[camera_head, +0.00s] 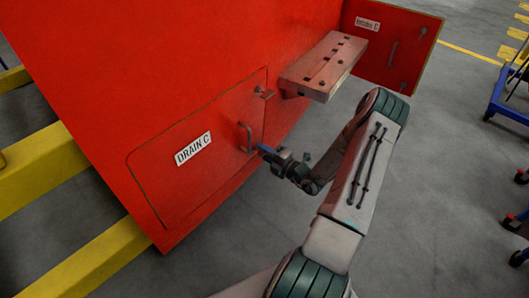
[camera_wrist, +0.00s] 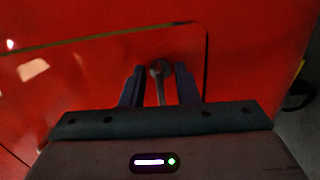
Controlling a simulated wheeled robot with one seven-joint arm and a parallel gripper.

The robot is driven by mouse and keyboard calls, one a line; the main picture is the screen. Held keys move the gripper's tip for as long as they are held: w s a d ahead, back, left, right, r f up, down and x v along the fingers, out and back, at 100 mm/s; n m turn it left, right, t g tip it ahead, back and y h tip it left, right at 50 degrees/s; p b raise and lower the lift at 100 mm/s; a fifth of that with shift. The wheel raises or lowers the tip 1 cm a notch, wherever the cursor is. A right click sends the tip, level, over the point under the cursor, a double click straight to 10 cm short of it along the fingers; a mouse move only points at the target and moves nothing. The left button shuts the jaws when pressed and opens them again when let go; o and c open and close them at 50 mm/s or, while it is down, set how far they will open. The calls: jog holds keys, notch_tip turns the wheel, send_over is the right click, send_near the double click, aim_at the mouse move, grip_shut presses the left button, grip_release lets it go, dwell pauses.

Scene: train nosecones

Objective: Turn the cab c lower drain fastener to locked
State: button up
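The DRAIN C panel (camera_head: 215,125) is a red hatch with a dark outline, closed in the red cab wall. Its upper fastener (camera_head: 263,93) stands out near the top right corner. The lower fastener (camera_wrist: 160,69) shows in the wrist view as a grey round head with a narrow lever, near a panel corner. In the head view my gripper hides it.
A grab handle (camera_head: 246,137) sticks out of the panel just left of my gripper. A pink step block (camera_head: 322,66) juts from the wall above my arm. An open red door (camera_head: 392,45) stands at the back. Yellow beams (camera_head: 40,165) lie at left.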

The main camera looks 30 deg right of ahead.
jog(key=shift+s, duration=0.1)
jog(key=v, duration=1.3)
jog(key=shift+s+d, duration=0.2)
jog(key=shift+s, duration=0.15)
jog(key=s+a+r+n+g+y+p, duration=0.35)
jog(key=a+r+n+g, duration=1.3)
jog(key=n, duration=0.85)
jog(key=s+a+r+n+t+h+p, duration=0.1)
jog(key=s+r+n+h, duration=0.2)
jog(key=r+n, duration=0.2)
jog(key=s+a+r+n+t+h+p, duration=0.1)
jog(key=s+a+r+n+h, duration=0.1)
jog(key=r+n, duration=0.4)
jog(key=s+a+r+n+t+h+p, duration=0.1)
jog(key=s+r+n+h, duration=0.3)
jog(key=n, duration=0.9)
notch_tip(320, 180, up, 2)
jog(key=shift+a+r+h+p, duration=0.3)
jog(key=shift+a+h, duration=0.45)
jog(key=shift+h, duration=0.2)
jog(key=shift+s, duration=0.1)
